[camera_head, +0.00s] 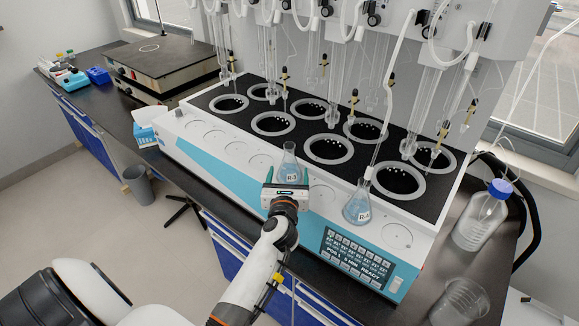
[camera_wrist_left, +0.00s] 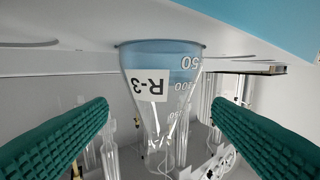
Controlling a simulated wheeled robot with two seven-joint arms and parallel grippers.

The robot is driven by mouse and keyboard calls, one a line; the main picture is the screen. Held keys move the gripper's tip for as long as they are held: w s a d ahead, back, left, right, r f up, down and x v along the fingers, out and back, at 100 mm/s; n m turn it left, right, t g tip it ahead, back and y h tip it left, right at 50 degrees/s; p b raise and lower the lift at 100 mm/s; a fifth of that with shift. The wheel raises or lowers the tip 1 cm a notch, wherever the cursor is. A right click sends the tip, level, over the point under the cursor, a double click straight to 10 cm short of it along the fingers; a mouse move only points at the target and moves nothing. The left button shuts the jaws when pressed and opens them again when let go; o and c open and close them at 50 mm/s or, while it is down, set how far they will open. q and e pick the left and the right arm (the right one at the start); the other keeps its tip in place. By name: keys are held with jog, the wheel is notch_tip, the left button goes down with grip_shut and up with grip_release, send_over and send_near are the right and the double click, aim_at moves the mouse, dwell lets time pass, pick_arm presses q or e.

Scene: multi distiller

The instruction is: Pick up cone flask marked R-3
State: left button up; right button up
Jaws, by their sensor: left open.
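The cone flask marked R-3 (camera_head: 289,160) stands upright on the front white ledge of the distiller and holds blue liquid. Its R-3 label faces my left gripper (camera_head: 287,184), which is just in front of it. In the left wrist view the flask R-3 (camera_wrist_left: 162,75) appears upside down. The two green finger pads are wide apart, one on each side of the flask, with clear gaps to it. The left gripper is open and empty. My right gripper is not in view.
A second flask marked R-4 (camera_head: 358,205) stands on the ledge to the right. Glass tubes hang above the black heating wells behind. A blue-capped bottle (camera_head: 482,217) and a clear beaker (camera_head: 459,301) stand on the right. The control panel (camera_head: 355,257) is on the front.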

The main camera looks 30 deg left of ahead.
aim_at(290, 161)
pick_arm(q)
jog(key=x, duration=0.6)
jog(key=shift+w+a+f, duration=0.2)
jog(key=shift+w, duration=0.1)
jog(key=shift+s, duration=0.1)
jog(key=shift+c, duration=0.2)
jog(key=shift+d, duration=0.1)
jog(key=c, duration=1.1)
jog(key=shift+r+p, duration=0.2)
jog(key=shift+p, duration=0.1)
